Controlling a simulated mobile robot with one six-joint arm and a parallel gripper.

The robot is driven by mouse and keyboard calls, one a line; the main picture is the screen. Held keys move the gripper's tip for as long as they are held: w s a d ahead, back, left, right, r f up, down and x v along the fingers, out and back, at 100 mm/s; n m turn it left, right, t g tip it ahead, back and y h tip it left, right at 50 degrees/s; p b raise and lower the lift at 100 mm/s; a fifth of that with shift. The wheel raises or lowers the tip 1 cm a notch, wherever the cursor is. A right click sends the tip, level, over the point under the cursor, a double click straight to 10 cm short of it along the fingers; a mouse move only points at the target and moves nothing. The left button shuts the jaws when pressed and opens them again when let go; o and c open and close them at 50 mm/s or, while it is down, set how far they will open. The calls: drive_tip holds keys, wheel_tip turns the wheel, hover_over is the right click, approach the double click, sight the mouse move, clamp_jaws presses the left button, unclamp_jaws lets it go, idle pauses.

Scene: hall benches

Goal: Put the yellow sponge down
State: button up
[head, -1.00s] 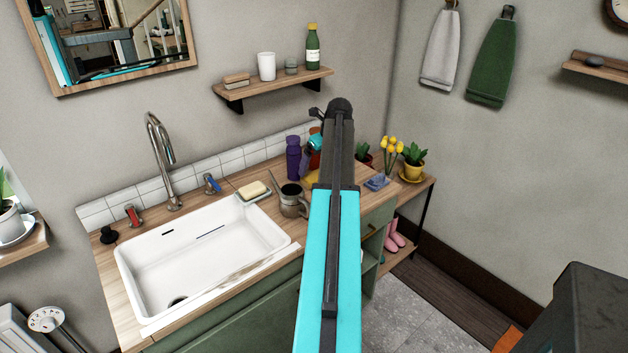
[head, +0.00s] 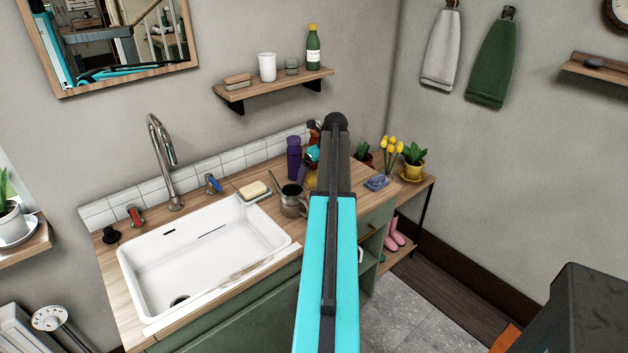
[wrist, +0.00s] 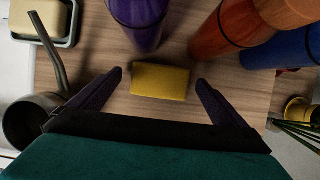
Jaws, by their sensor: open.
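The yellow sponge (wrist: 160,81) lies flat on the wooden counter in the wrist view. My gripper (wrist: 157,80) is open, with one dark finger on each side of the sponge and a gap of bare wood at both sides. In the head view, my arm hides most of the gripper, and a small patch of yellow (head: 310,180) shows beside it on the counter (head: 262,207).
A purple bottle (wrist: 138,22) stands just beyond the sponge, with an orange bottle (wrist: 235,25) and a blue one (wrist: 285,48) to its right. A metal mug (wrist: 35,122) is at left, near a soap dish (wrist: 62,35). The white sink (head: 205,255) is left.

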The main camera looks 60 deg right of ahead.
drive_tip(key=c, duration=1.2)
drive_tip(key=shift+r, duration=0.15)
wheel_tip(320, 180, up, 18)
drive_tip(key=b, duration=0.2)
idle(0.5)
